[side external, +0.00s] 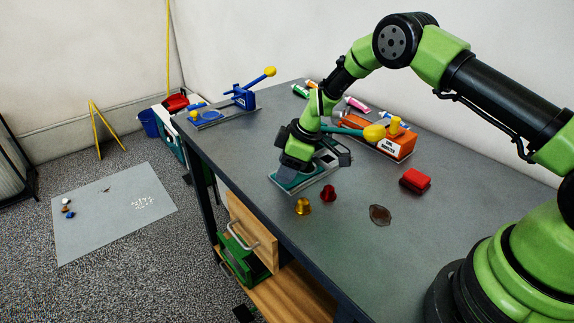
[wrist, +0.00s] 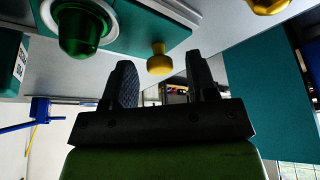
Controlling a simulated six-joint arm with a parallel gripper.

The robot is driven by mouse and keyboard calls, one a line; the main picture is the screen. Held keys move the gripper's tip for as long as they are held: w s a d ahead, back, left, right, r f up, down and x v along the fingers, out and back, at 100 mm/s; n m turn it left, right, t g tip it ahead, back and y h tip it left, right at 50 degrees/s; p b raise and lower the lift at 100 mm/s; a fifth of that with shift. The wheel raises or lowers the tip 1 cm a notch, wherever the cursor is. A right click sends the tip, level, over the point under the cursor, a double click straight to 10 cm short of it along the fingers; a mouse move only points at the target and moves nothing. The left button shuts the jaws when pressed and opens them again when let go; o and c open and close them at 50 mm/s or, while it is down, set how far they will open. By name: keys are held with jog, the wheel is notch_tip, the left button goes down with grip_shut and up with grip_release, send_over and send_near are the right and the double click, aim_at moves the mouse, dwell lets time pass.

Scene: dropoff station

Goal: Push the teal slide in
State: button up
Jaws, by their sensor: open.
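A teal piece (side external: 288,179), which I take for the teal slide, lies on a grey base plate near the table's front edge in the side view. My gripper (side external: 316,152) is low over this fixture and hides part of it. In the wrist view, a teal panel (wrist: 145,24) carries a dark green knob and a small yellow knob (wrist: 159,62). My open gripper (wrist: 158,70) has its two black fingers apart, and the yellow knob shows in the gap between their tips. I cannot tell whether either finger touches it.
A teal lever with a yellow end (side external: 374,132) stands behind my gripper. A gold cup-shaped piece (side external: 303,207), a red one (side external: 328,193) and a red block (side external: 414,180) lie nearby.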

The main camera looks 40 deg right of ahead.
aim_at(300, 172)
grip_shut()
jog(key=d, duration=0.4)
grip_release()
jog(key=shift+a, duration=0.1)
